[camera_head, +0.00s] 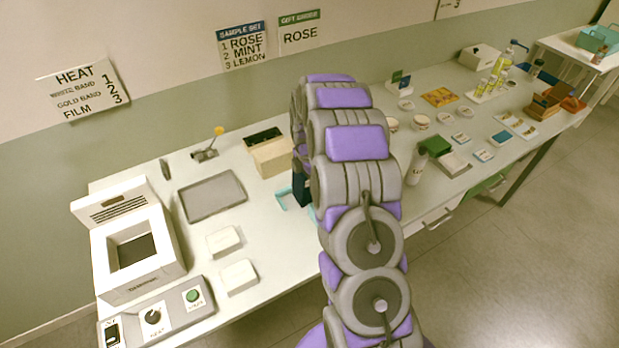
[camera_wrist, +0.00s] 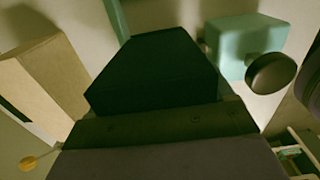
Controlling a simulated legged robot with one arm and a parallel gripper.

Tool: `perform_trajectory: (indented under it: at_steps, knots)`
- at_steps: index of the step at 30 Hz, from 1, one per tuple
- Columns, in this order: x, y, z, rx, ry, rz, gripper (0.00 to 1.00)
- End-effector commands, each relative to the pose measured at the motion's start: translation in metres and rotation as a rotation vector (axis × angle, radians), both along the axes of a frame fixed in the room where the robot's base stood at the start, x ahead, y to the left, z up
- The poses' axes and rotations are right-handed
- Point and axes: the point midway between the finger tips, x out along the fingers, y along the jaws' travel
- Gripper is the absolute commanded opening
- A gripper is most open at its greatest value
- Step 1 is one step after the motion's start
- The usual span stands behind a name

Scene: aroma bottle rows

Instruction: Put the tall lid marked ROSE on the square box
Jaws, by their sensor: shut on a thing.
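My gripper (camera_head: 303,172) is mostly hidden behind my arm in the head view. It is shut on a dark green, tall block-like lid (camera_head: 301,192), which hangs low over the table. In the wrist view the lid (camera_wrist: 155,65) fills the middle, in front of my gripper (camera_wrist: 160,112); no ROSE mark is readable on it. A cream square box (camera_head: 272,159) with a dark top or opening stands just left of the lid. The box (camera_wrist: 48,72) also shows at the left of the wrist view, apart from the lid.
A teal bracket-like piece (camera_head: 284,201) lies beside the lid. Two white blocks (camera_head: 239,277), a grey tray (camera_head: 212,196) and a white heating machine (camera_head: 130,250) stand left. A white bottle (camera_head: 416,165) and a green-topped box (camera_head: 437,145) stand right of my arm.

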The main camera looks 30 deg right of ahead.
Motion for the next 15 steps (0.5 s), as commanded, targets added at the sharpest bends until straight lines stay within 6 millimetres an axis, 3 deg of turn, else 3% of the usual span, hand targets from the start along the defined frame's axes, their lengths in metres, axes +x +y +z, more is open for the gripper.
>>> perform_trajectory:
  at_steps: [1,15]
  knots:
    - [-0.008,0.003,-0.011,0.007,0.027,0.003,0.2]
    - [-0.007,0.002,-0.023,0.009,0.034,0.004,0.2]
